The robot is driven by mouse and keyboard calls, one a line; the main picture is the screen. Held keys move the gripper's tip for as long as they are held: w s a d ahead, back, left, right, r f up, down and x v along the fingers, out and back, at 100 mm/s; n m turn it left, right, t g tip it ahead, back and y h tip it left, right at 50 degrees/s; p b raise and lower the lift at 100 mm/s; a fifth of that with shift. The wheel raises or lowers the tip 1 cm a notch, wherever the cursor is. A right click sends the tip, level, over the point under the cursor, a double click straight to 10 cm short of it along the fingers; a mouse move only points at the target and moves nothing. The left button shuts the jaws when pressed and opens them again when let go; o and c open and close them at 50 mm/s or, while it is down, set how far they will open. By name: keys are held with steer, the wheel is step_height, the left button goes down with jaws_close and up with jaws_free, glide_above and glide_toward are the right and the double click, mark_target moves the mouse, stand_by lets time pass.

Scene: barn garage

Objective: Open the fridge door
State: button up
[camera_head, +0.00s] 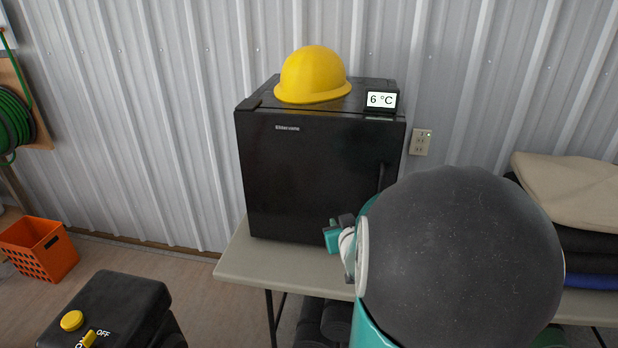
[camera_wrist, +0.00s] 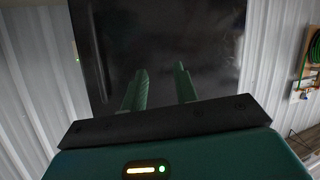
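The black mini fridge (camera_head: 310,170) stands on a table against the wall with its door shut. Its vertical handle (camera_head: 382,176) is at the door's right side, partly hidden by my arm. In the wrist view the dark door (camera_wrist: 165,45) fills the middle, and the handle (camera_wrist: 98,50) runs along its left part. My gripper (camera_wrist: 160,80) is open and empty, its two green fingers apart in front of the door, to the right of the handle in that view. In the camera_head view my arm hides most of the gripper.
A yellow hard hat (camera_head: 312,75) and a small display (camera_head: 381,101) reading 6 °C sit on the fridge. The grey table (camera_head: 240,262) extends right to folded fabric (camera_head: 572,182). An orange crate (camera_head: 38,249) and hose reel (camera_head: 12,122) are at left.

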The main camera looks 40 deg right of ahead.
steer(key=s+d+f+m+t+h, duration=0.3)
steer(key=s+d, duration=0.5)
steer(key=d, duration=0.1)
steer(key=x, duration=1.3)
steer(key=shift+w+d, duration=0.2)
steer(key=shift+d, duration=0.15)
steer(key=shift+r, duration=0.15)
jaws_close()
